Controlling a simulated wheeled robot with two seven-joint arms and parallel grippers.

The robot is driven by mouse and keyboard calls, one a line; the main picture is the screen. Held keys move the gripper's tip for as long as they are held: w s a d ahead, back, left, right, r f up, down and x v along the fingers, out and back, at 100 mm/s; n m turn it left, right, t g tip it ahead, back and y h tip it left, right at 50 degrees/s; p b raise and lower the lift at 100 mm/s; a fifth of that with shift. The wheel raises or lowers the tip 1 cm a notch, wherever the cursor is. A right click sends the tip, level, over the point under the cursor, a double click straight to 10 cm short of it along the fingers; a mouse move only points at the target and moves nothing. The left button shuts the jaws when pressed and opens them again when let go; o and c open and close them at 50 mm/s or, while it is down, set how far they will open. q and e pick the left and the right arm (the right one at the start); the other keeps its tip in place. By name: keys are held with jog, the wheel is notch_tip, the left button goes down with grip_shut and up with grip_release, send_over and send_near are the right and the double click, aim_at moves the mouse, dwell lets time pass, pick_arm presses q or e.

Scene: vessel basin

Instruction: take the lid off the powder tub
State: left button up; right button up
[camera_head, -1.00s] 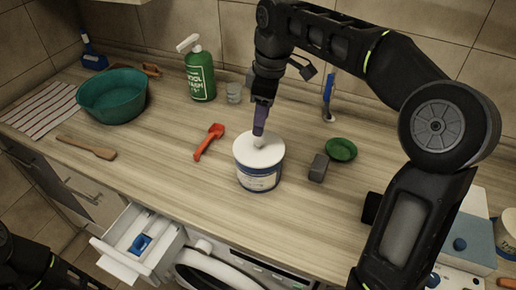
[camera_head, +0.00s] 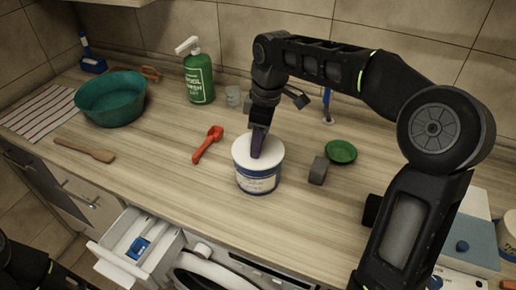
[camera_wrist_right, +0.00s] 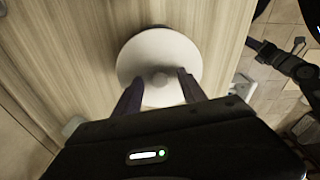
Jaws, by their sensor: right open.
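The powder tub (camera_head: 258,181) is a white tub with a blue label, upright on the counter near its front edge. Its white lid (camera_head: 272,149) is on top, and it fills the middle of the right wrist view (camera_wrist_right: 140,50). My right gripper (camera_head: 256,152) points down at the lid's centre. In the right wrist view its two open fingers (camera_wrist_right: 158,82) stand on either side of the lid's pale knob (camera_wrist_right: 159,84). Whether they touch the lid cannot be told. Only part of my left arm shows at the lower left; its gripper is out of view.
A red scoop (camera_head: 208,144) lies left of the tub. A grey block (camera_head: 318,170) and a green dish (camera_head: 341,151) are to its right. A green soap bottle (camera_head: 200,78) and a glass (camera_head: 233,95) stand behind. An open drawer (camera_head: 138,250) juts out at the lower left.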

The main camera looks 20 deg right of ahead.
jog(key=shift+c, duration=0.4)
grip_shut()
dwell(0.4)
